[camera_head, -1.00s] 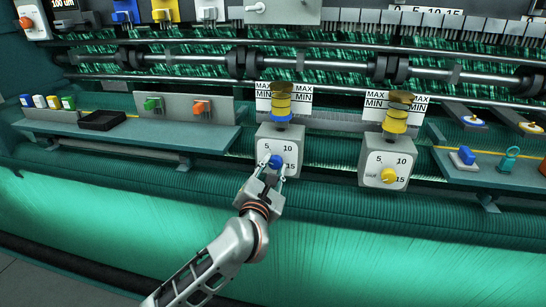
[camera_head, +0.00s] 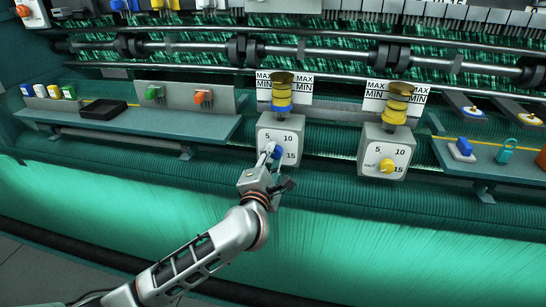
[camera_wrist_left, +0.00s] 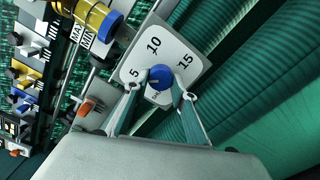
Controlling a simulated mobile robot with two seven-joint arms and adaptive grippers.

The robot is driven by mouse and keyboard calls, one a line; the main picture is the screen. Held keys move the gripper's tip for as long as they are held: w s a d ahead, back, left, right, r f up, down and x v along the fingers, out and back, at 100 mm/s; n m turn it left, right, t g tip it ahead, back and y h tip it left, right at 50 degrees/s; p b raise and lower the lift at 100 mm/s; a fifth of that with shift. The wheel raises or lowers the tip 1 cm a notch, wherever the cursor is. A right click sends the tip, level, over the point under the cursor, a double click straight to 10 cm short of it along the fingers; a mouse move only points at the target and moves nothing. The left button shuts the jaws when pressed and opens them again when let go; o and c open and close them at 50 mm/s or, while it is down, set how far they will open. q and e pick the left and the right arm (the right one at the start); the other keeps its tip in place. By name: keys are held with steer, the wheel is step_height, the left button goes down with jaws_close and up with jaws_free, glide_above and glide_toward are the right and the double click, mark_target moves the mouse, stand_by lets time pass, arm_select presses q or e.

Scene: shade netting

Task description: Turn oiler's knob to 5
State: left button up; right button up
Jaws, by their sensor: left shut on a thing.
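The oiler with the blue knob is a pale box (camera_head: 293,126) with a dial face marked 5, 10 and 15, under a yellow and blue cup (camera_head: 282,95). Its blue knob (camera_head: 274,152) shows in the wrist view (camera_wrist_left: 161,77) near the dial's centre. My left gripper (camera_head: 270,156) reaches up from below and is shut on this knob, with one finger on each side in the wrist view (camera_wrist_left: 160,88). I cannot tell exactly which number the knob points to. A second oiler (camera_head: 399,146) with a yellow knob (camera_head: 386,166) stands to the right, untouched. My right gripper is out of view.
A shelf on the left (camera_head: 150,125) holds a black tray (camera_head: 103,109), small coloured bottles (camera_head: 55,91), and green and orange switches. A shelf on the right (camera_head: 470,175) holds a blue switch (camera_head: 464,147) and a teal item (camera_head: 506,150). Green netting lies below.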

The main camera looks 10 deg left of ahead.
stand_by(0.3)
arm_select(q)
steer(key=o, duration=1.1)
steer(key=s, duration=1.2)
steer(key=shift+a, duration=0.2)
